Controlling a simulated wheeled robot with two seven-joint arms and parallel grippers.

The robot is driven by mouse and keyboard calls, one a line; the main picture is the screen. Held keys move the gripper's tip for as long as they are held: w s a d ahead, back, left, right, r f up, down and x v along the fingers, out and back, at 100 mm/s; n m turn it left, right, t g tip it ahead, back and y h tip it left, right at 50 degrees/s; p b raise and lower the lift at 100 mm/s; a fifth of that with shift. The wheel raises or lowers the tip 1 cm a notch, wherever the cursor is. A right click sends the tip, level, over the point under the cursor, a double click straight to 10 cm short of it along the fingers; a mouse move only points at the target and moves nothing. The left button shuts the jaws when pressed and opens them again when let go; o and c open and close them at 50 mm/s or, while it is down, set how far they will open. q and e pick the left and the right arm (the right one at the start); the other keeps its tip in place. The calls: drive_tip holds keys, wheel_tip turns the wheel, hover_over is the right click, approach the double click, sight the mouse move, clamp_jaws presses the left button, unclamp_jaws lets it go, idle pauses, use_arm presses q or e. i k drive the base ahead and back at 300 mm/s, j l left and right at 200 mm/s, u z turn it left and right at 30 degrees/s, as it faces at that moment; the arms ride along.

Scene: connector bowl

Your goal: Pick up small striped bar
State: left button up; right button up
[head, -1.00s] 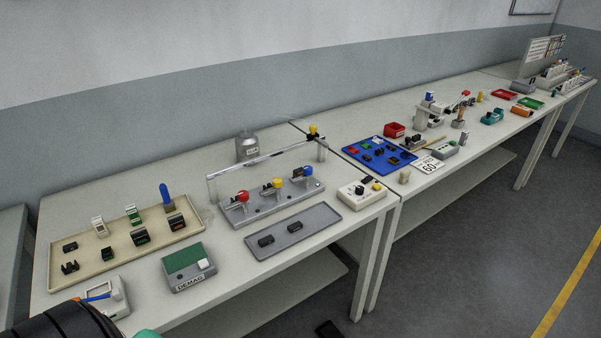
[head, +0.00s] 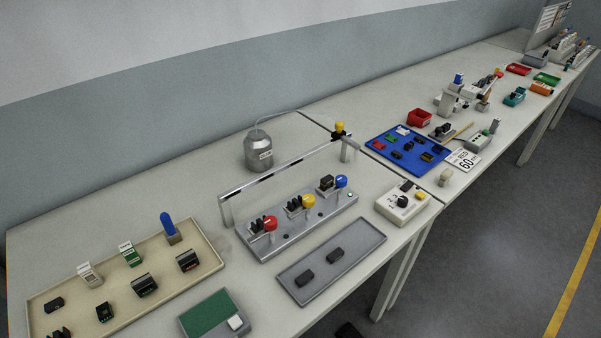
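I cannot surely pick out a small striped bar. A long rail (head: 284,175) with light and dark stretches runs above the grey switch fixture (head: 300,222), held on end posts. The fixture carries red, yellow and blue knobs. A thin yellowish stick (head: 462,131) lies beyond the blue tray (head: 407,150), too small to show any stripes. Neither of my grippers is in view.
A beige tray (head: 215,262) with several small connectors is at lower left. A grey tray (head: 350,262) holds two dark blocks. A metal canister (head: 258,152) stands near the wall. A switch box (head: 402,202) sits by the table's front edge. Bare tabletop (head: 90,235) lies behind the beige tray.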

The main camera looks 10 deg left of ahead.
sight(326, 180)
drive_tip(key=i+j+u, duration=0.1)
drive_tip(key=u, duration=0.9)
drive_tip(key=k+l+u, duration=0.15)
drive_tip(key=l, duration=0.3)
drive_tip(key=k+l+u, duration=0.2)
drive_tip(key=k+l, duration=0.15)
